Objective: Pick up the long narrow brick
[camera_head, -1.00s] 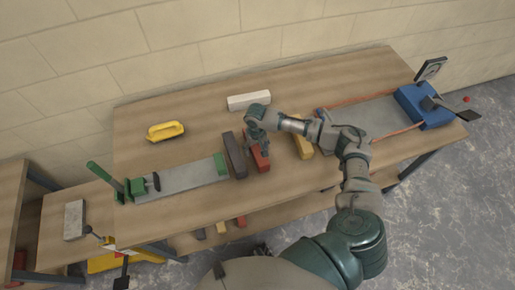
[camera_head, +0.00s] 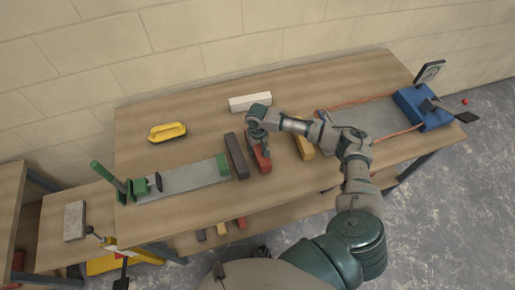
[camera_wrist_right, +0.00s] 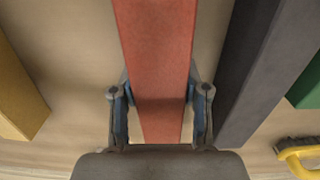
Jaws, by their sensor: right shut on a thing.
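The red brick (camera_head: 264,165) is long and narrow and lies on the workbench between a dark grey brick (camera_head: 236,157) and a yellow brick (camera_head: 304,147). My right gripper (camera_head: 259,145) comes down over it from above. In the right wrist view the red brick (camera_wrist_right: 157,60) runs between the two fingers of my right gripper (camera_wrist_right: 160,115), which are shut on its sides. The dark grey brick (camera_wrist_right: 262,60) is close on the right and the yellow brick (camera_wrist_right: 18,90) is farther off on the left. Whether the red brick touches the bench cannot be told. My left gripper is not in view.
A white brick (camera_head: 250,102) lies behind the gripper. A yellow-handled tool (camera_head: 167,131) lies at the back left. A grey plate with green fittings (camera_head: 183,179) is at the left, and a blue device (camera_head: 422,107) is at the right end.

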